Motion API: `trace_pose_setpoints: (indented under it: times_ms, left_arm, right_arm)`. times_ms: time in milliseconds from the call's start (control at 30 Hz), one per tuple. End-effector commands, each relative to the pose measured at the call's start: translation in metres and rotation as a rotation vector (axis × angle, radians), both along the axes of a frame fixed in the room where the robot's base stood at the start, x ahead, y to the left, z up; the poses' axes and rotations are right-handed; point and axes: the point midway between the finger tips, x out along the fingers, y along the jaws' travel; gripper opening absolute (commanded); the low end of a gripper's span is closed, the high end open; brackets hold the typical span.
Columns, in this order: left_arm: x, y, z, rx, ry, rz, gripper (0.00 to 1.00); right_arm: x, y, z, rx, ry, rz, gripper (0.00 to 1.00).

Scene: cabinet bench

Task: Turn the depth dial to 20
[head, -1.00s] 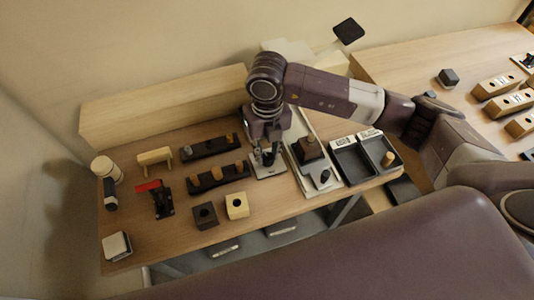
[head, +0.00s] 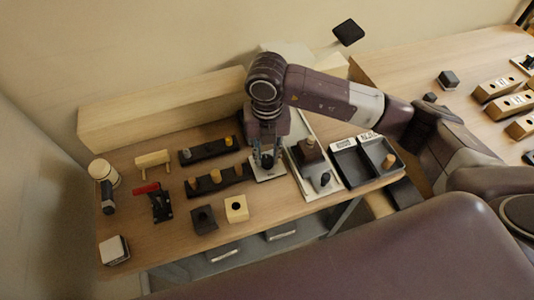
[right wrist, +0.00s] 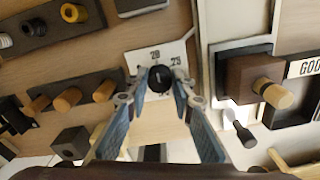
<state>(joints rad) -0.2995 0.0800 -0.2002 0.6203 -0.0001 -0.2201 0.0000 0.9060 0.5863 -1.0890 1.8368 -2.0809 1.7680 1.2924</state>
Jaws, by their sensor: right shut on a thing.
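The depth dial is a round black knob (right wrist: 159,79) on a pale plate (right wrist: 140,60) marked 20 and 25 in the right wrist view. In the head view its plate (head: 268,175) lies at the middle of the bench. My right gripper (right wrist: 160,84) is over the plate, with one finger on each side of the knob, shut on it. In the head view the right gripper (head: 267,161) points down at the knob. I cannot tell which number the dial points to. The rest of the scale is hidden or out of view. My left gripper is not in view.
Right of the dial stands a dark block on a white board (head: 311,192), close to the gripper. Further right are dark trays (head: 352,166). Left are peg racks (head: 219,180), a tan holed block (head: 236,208) and a red-handled clamp (head: 158,200).

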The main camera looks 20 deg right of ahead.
Motion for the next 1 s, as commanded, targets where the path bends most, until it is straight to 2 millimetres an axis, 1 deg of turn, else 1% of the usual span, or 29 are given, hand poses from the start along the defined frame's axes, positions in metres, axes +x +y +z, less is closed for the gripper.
trace_pose_setpoints:
  times_ms: [33,67,200,467,567,667,1000]
  left_arm:
    - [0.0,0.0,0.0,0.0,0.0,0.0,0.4]
    - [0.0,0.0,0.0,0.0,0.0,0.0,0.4]
    - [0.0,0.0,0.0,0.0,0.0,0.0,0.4]
    - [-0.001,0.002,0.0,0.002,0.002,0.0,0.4]
    - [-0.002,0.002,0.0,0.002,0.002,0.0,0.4]
    - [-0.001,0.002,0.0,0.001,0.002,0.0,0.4]
    - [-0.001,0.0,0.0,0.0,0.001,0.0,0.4]
  right_arm:
    - [0.002,0.0,0.002,0.001,-0.005,-0.001,0.0]
    - [0.002,0.0,0.002,0.001,-0.006,-0.001,0.24]
    - [0.002,0.0,0.002,0.001,-0.004,0.0,0.4]
    - [0.001,0.0,0.001,0.001,-0.002,0.0,0.4]
    - [0.001,0.0,0.006,0.001,-0.004,0.001,0.4]
    - [0.002,0.0,0.019,0.003,-0.006,0.001,0.4]
    - [0.002,0.0,0.09,0.001,-0.007,0.001,0.4]
